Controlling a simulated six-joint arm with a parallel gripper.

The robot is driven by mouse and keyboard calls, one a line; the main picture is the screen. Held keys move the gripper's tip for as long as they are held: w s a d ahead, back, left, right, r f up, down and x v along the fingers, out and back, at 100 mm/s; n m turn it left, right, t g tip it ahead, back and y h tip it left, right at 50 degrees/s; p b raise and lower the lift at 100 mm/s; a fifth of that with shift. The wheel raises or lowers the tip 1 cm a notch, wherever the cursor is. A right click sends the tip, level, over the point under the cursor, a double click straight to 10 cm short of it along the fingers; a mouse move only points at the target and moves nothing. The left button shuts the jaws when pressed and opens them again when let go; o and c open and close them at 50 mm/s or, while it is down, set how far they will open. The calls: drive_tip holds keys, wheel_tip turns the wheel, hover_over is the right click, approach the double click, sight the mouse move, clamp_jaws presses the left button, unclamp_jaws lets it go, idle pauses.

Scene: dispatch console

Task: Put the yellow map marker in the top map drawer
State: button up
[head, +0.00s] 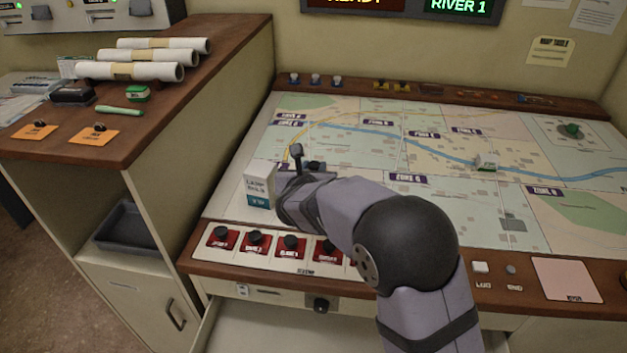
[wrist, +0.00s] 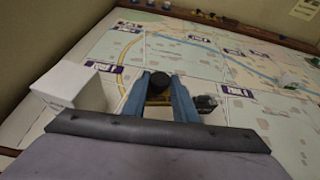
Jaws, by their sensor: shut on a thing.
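My gripper (wrist: 160,100) is shut on a marker with a round black knob and a yellow part, the yellow map marker (wrist: 159,79), between its blue fingers. In the head view my gripper (head: 303,170) is low over the left part of the map (head: 350,115), and its own wrist hides much of the marker. I cannot tell whether the marker touches the map. Below the console's front edge a pale drawer (head: 275,332) stands pulled out, its visible inside bare; my arm covers its right part.
A white and teal box (head: 260,188) stands close left of my gripper. Red-labelled black knobs (head: 255,238) line the console's front edge. Other yellow pieces (head: 381,85) sit on the back rail. A small white and green piece (head: 485,163) stands on the map. Rolled papers (head: 150,57) lie on the left cabinet.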

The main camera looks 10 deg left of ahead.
drive_tip(key=shift+r, duration=0.55)
